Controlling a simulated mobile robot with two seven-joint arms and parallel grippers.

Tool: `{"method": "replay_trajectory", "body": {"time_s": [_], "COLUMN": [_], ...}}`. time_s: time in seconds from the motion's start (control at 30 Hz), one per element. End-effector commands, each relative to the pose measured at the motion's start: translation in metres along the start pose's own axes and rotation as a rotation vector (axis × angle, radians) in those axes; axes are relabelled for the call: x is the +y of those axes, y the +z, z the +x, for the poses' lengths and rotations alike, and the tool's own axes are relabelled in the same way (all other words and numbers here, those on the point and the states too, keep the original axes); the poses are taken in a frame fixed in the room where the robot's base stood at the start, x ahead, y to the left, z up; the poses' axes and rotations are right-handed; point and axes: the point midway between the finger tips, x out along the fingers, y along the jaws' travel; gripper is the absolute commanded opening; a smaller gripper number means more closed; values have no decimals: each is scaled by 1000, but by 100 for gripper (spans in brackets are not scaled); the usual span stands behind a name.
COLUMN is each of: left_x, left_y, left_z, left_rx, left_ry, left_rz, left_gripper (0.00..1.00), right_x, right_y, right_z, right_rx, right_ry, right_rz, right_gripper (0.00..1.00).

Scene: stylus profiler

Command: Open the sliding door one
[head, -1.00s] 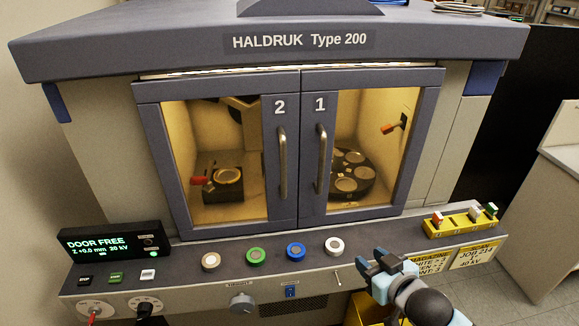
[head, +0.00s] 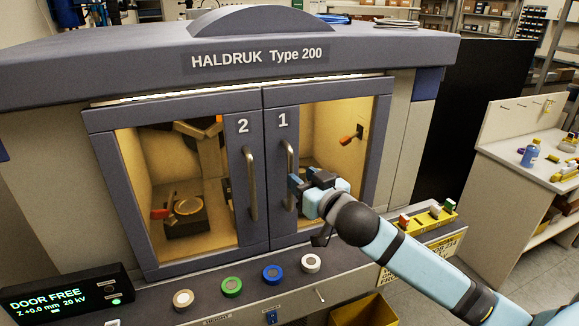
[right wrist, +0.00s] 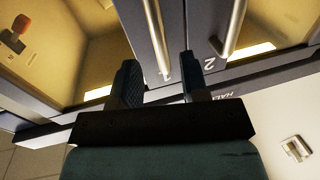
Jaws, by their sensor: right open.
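Sliding door one (head: 378,120), a grey-framed glass door marked 1, is the right door of the cabinet. It is closed against door two (head: 95,120). Its upright metal handle (head: 290,160) stands below the 1. My right gripper (head: 299,186) is open in front of the handle's lower part and hides some of it. In the right wrist view the handle (right wrist: 155,35) runs between the two spread fingers (right wrist: 158,66); I cannot tell whether either touches it. My left gripper is not in view.
Door two's handle (head: 251,185) is close by on the left. Below is a ledge with several round buttons, including a blue one (head: 272,272), and a display (head: 65,296) reading DOOR FREE. A yellow rack (head: 432,220) stands at the ledge's right end.

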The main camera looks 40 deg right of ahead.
Motion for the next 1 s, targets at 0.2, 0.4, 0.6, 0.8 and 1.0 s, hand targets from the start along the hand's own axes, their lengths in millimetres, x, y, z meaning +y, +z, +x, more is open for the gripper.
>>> {"method": "replay_trajectory", "body": {"time_s": [0.2,0.4,0.6,0.8,1.0], "left_x": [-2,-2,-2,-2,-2], "left_y": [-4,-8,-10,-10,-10], "left_z": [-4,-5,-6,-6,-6], "left_rx": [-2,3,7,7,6], "left_ry": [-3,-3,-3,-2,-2], "left_rz": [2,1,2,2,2], "left_gripper": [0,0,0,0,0], "right_x": [0,0,0,0,0], "right_y": [-2,0,1,1,1], "right_z": [38,53,55,55,55], "right_rx": [1,0,-1,-1,-1], "right_ry": [1,0,1,0,0], "right_rz": [-1,-1,-1,-1,-1], "right_gripper": [41,41,41,18,0]}}
